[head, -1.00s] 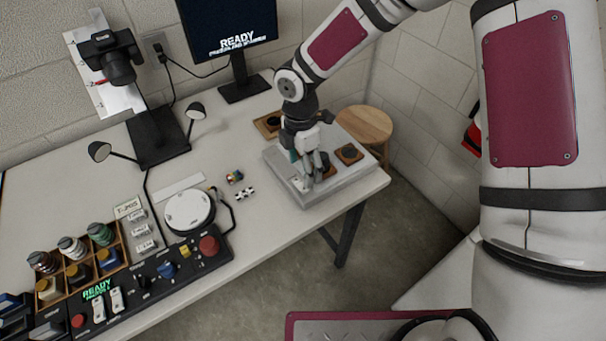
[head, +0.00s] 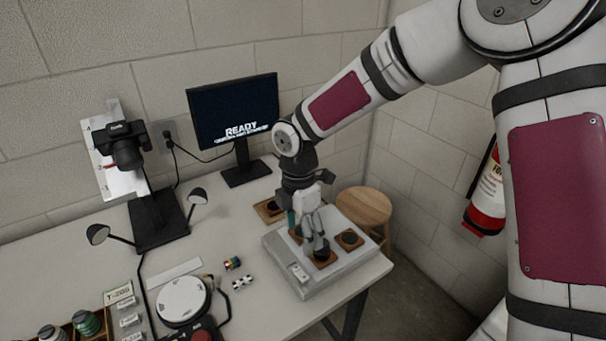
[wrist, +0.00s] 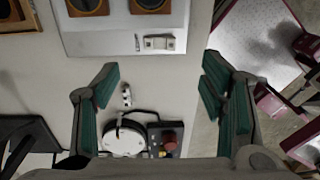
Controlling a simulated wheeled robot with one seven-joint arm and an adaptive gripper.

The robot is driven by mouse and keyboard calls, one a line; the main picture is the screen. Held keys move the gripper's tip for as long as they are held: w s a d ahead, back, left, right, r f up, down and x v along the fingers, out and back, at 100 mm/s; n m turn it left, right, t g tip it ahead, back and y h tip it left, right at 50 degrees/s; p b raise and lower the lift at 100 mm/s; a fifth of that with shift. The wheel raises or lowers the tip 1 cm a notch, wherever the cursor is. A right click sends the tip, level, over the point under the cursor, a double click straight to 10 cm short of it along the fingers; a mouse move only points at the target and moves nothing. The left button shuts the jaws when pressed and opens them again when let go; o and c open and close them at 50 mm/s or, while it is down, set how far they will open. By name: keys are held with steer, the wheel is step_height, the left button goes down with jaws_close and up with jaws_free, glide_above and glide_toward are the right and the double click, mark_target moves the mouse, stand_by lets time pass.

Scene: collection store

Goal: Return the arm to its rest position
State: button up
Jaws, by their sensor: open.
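My gripper (head: 313,236) is above the grey tray-like box (head: 318,286) at the right end of the table in the head view. In the wrist view my gripper (wrist: 160,85) has its two green-padded fingers wide apart, with nothing between them but table surface and a small black-and-white item (wrist: 127,95) below. The box (wrist: 90,42) shows at the top of the wrist view, with brown square pieces bearing dark round centres on it. One such piece (head: 349,239) is on the box's right side. My arm reaches in from the upper right.
A monitor (head: 235,112) reading READY and a camera on a stand (head: 124,152) are at the back. Two small lamps, a white round plate (head: 183,300) and small blocks are on the table. A wooden stool (head: 364,208) and a fire extinguisher (head: 487,200) are to the right.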

steer(key=s+d+r+m+t+h, duration=0.1)
steer(key=s+d+r+m, duration=0.3)
steer(key=d+r+m, duration=0.3)
steer(key=s+d+r+m+t+h, duration=0.1)
steer(key=s+d+r+m, duration=0.3)
steer(key=d+r, duration=0.4)
steer(key=s+d+r+m+t+y, duration=0.1)
steer(key=s+d+r+m, duration=0.1)
steer(key=s+m, duration=0.5)
steer(key=s+d+r+m+t+y, duration=0.1)
steer(key=s+d+r+m, duration=0.2)
steer(key=s+m, duration=0.3)
steer(key=shift+s+d+r+m+t, duration=0.15)
steer(key=shift+s+r+m+t, duration=0.4)
steer(key=shift+s, duration=1)
steer(key=shift+r, duration=0.15)
